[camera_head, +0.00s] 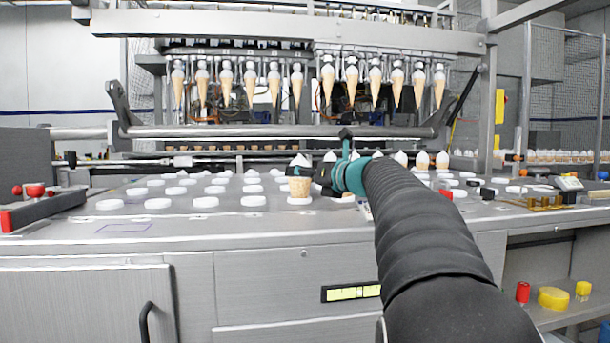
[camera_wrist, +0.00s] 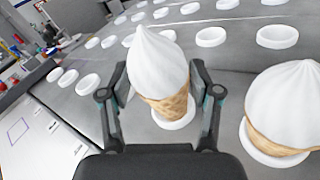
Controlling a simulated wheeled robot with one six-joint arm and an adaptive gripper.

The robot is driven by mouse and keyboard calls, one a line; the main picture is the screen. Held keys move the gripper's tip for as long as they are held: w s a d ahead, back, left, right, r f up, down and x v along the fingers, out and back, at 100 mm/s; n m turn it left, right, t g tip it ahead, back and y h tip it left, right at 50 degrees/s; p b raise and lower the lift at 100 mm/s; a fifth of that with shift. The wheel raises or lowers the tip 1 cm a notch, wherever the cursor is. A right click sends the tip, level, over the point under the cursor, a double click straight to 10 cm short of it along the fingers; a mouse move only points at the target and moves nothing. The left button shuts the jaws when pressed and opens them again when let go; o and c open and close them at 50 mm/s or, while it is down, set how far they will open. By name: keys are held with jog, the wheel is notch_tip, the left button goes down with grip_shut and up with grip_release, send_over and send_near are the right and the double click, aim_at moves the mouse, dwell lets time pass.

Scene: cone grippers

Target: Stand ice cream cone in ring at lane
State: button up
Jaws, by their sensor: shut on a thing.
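An ice cream cone (camera_wrist: 158,62) with white swirled top and tan waffle body is between the fingers of my gripper (camera_wrist: 160,85), which is shut on it. In the head view, the held cone (camera_head: 300,187) is near upright over the lane surface, with my gripper (camera_head: 311,181) reaching it from the right. A white ring (camera_wrist: 176,123) shows directly beneath the cone in the wrist view. The cone's lower end overlaps this ring; I cannot tell whether it is seated or just above. In the wrist view the cone leans slightly.
Another cone (camera_wrist: 284,95) stands in a ring close to the right of my gripper. Rows of empty white rings (camera_head: 205,202) cover the grey table (camera_head: 190,222) to the left. More cones hang from a rack (camera_head: 375,80) at the back. A bar (camera_head: 280,131) spans behind the rings.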

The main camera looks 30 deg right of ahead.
jog(key=shift+f+b, duration=0.3)
jog(key=shift+f, duration=0.2)
jog(key=o, duration=0.9)
jog(key=shift+o, duration=0.2)
